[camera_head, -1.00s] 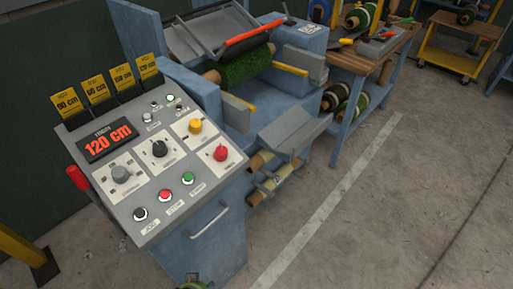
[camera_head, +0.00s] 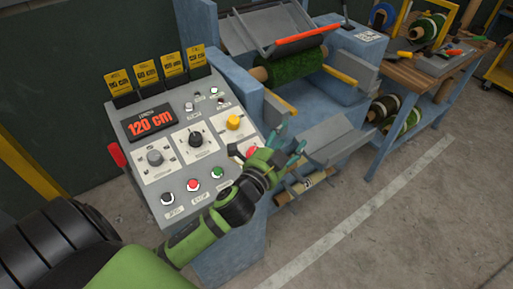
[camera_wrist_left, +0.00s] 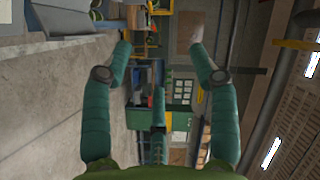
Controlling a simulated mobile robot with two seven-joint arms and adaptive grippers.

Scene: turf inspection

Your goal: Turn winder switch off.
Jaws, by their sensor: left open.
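The grey control panel (camera_head: 150,187) bears several rotary knobs on white plates: a grey knob (camera_head: 155,157), a black knob (camera_head: 195,139), a yellow knob (camera_head: 233,122) and a red knob (camera_head: 250,152). Their labels are too small to read, so I cannot tell which is the winder switch. My left gripper (camera_head: 291,142) is open at the panel's right edge, beside the red knob, which it partly hides. In the left wrist view, its teal fingers (camera_wrist_left: 160,52) are spread with nothing between them. My right gripper is not in view.
Black, red and green push buttons (camera_head: 193,185) line the panel's lower part. A display (camera_head: 149,122) reads 120 cm. Yellow length cards (camera_head: 160,72) stand behind it. The blue machine with a green turf roll (camera_head: 295,68) is beyond, and a workbench (camera_head: 425,75) is right.

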